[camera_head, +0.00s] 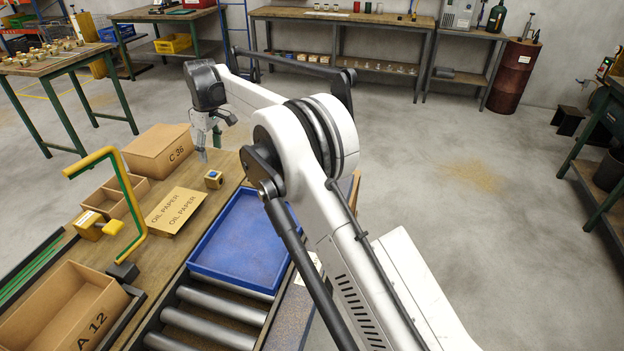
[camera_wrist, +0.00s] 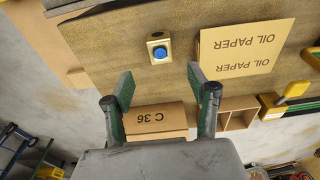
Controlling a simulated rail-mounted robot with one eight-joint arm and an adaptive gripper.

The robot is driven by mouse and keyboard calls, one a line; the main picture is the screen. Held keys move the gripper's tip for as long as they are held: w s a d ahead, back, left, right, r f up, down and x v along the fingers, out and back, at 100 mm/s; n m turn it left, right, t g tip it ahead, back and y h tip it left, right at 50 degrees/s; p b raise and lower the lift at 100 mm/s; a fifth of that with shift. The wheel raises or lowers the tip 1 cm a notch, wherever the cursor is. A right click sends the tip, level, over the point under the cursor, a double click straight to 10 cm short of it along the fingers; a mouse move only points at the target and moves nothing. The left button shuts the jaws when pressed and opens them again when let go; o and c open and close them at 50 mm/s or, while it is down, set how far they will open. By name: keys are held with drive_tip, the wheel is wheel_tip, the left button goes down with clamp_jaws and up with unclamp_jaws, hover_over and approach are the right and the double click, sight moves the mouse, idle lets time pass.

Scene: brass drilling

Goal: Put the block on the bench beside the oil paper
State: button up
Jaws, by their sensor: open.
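A small brass block (camera_head: 214,180) with a blue round spot on top sits on the bench (camera_head: 226,165), just right of and apart from the oil paper (camera_head: 176,211), a flat tan stack marked OIL PAPER. In the wrist view the block (camera_wrist: 159,50) lies beyond the fingertips, with the oil paper (camera_wrist: 247,48) to its right. My gripper (camera_head: 208,148) hangs over the bench's far end, clear of the block. In the wrist view its two fingers (camera_wrist: 161,92) are spread with nothing between them.
An empty blue tray (camera_head: 243,240) lies on rollers (camera_head: 207,330) to the right. A cardboard box C 36 (camera_head: 158,152) stands behind the paper. A divided box (camera_head: 112,197), a yellow-green bent frame (camera_head: 131,190) and box A 12 (camera_head: 62,310) occupy the left.

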drive_tip(key=s+d+r+m+t, duration=0.2)
drive_tip(key=s+d+r+m, duration=0.15)
drive_tip(key=d+r, duration=1.1)
drive_tip(key=s+d+r+m+t, duration=0.1)
drive_tip(key=s+d+r+m, duration=0.1)
drive_tip(key=s+d+r, duration=0.45)
drive_tip(key=s+d+r+m, duration=0.15)
drive_tip(key=s+d, duration=0.25)
drive_tip(key=d, duration=0.5)
drive_tip(key=s+d+f+m+t, duration=0.1)
drive_tip(key=s+d+f+m, duration=0.15)
drive_tip(key=s+d, duration=0.7)
drive_tip(key=s+d+f+m+t, duration=0.25)
drive_tip(key=s+d, duration=0.35)
drive_tip(key=s, duration=0.6)
drive_tip(key=s+d+f+m+h, duration=0.1)
drive_tip(key=s+d+f+m, duration=0.1)
drive_tip(key=s+f, duration=0.3)
drive_tip(key=s+d, duration=0.1)
drive_tip(key=s, duration=0.3)
drive_tip(key=shift+d+f, duration=0.15)
drive_tip(key=shift+f, duration=0.25)
